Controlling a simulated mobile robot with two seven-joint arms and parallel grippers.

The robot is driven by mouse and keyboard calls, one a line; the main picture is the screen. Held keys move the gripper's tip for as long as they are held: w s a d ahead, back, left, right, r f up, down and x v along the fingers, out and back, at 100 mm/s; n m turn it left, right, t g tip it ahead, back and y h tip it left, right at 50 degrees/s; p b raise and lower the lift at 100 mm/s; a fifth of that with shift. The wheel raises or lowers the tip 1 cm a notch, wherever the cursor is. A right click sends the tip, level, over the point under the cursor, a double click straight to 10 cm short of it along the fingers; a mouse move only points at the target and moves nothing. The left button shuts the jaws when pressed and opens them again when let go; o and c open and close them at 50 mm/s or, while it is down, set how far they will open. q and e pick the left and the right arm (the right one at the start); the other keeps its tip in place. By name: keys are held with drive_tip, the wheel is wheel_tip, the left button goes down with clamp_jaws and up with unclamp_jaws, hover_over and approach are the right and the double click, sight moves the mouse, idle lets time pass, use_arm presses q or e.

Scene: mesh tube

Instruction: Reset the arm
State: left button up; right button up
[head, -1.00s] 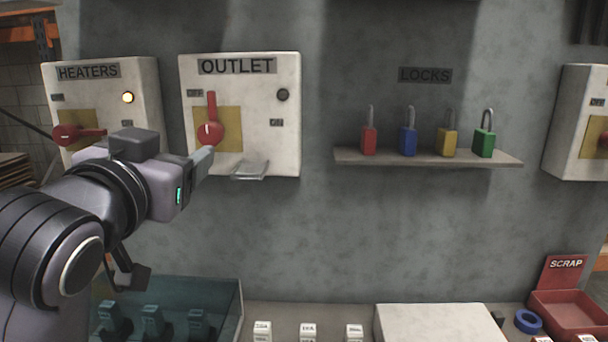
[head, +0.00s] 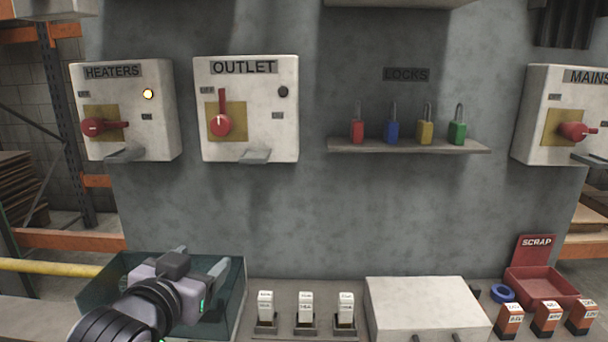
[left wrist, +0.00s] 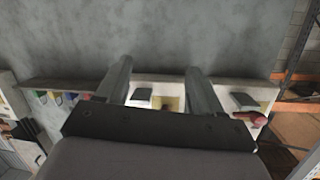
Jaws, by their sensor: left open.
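My left arm comes in at the lower left of the head view. Its gripper (head: 201,262) is over the dark teal bin (head: 232,290), with its two fingers apart and nothing between them. In the left wrist view the fingers (left wrist: 160,82) also stand apart and empty, with the wall and panels beyond. The OUTLET box (head: 275,115) has its red handle (head: 221,122) pointing up and its lamp dark. The HEATERS box (head: 155,120) has its red handle (head: 95,127) lying sideways and its lamp lit. My right gripper is not in view.
A shelf (head: 400,148) holds red, blue, yellow and green locks. The MAINS box (head: 540,120) hangs at the right. On the bench are white-topped blocks (head: 305,308), a white box (head: 425,300), a blue ring (head: 502,293) and a red SCRAP bin (head: 540,285).

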use_arm(q)
drive_tip(key=s+a+f+g, duration=0.1)
drive_tip(key=s+f, duration=0.2)
drive_tip(key=f, duration=0.8)
drive_tip(key=s+a+f+g, duration=0.15)
drive_tip(key=s+f, duration=0.25)
drive_tip(key=f, duration=0.6)
drive_tip(key=s+a+f+n+g, duration=0.1)
drive_tip(key=s+f+g, duration=0.1)
drive_tip(key=s+f, duration=1.2)
drive_tip(key=shift+s+a+p, duration=0.3)
drive_tip(key=shift+s+p, duration=0.1)
drive_tip(key=shift+s, duration=0.1)
drive_tip(key=c, duration=0.4)
drive_tip(key=shift+c, duration=0.3)
